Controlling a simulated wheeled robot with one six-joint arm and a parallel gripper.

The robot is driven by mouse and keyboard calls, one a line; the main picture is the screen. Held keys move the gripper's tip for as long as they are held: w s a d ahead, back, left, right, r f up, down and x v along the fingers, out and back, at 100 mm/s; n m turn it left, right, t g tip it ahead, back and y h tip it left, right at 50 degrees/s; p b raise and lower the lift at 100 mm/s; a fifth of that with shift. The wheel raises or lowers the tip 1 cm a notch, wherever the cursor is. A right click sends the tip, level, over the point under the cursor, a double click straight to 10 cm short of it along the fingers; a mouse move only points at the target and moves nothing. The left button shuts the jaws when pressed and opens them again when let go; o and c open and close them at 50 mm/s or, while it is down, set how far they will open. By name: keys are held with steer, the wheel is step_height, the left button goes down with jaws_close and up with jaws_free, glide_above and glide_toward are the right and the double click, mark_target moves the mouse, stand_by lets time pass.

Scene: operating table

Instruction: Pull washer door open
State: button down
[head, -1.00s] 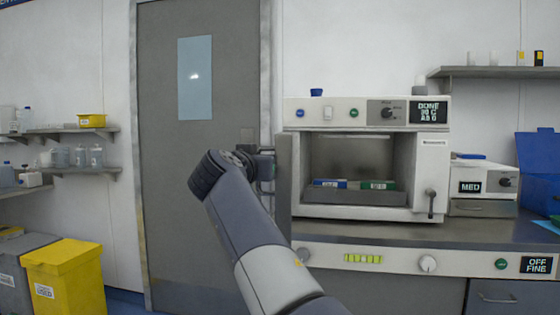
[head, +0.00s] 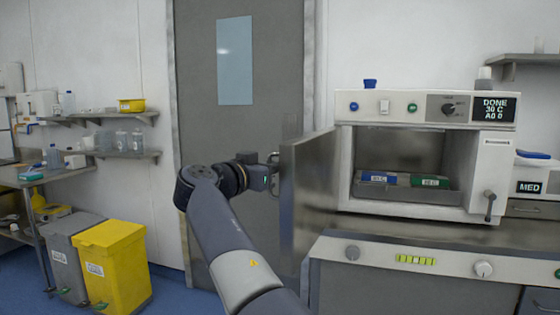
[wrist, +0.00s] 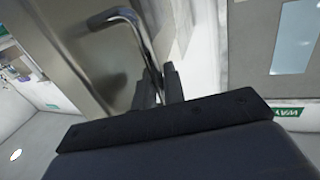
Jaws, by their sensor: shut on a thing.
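The washer (head: 425,110) is a white box-shaped machine on the counter. Its display reads "DONE". Its grey metal door (head: 310,190) stands open, swung out from the left side of the chamber. In the wrist view the door (wrist: 95,60) fills the upper left, with a bent metal bar handle (wrist: 140,32) on it. My gripper (head: 272,170) is at the door's outer left edge. In the wrist view my gripper's dark fingers (wrist: 160,88) are shut on the lower end of the handle. The exact contact is partly hidden.
A blue pack (head: 379,178) and a green pack (head: 430,181) lie on a tray inside the chamber. A closed grey room door (head: 200,130) is behind my arm. Yellow (head: 115,260) and grey bins stand at lower left, with open blue floor near them.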

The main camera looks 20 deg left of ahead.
steer(key=shift+a+f, duration=0.35)
steer(key=c, duration=1.9)
jaws_free()
steer(key=shift+s+a, duration=0.1)
steer(key=shift+s, duration=0.1)
steer(key=shift+r, duration=0.25)
steer(key=v, duration=1)
steer(key=shift+s+b, duration=0.35)
steer(key=shift+f, duration=0.1)
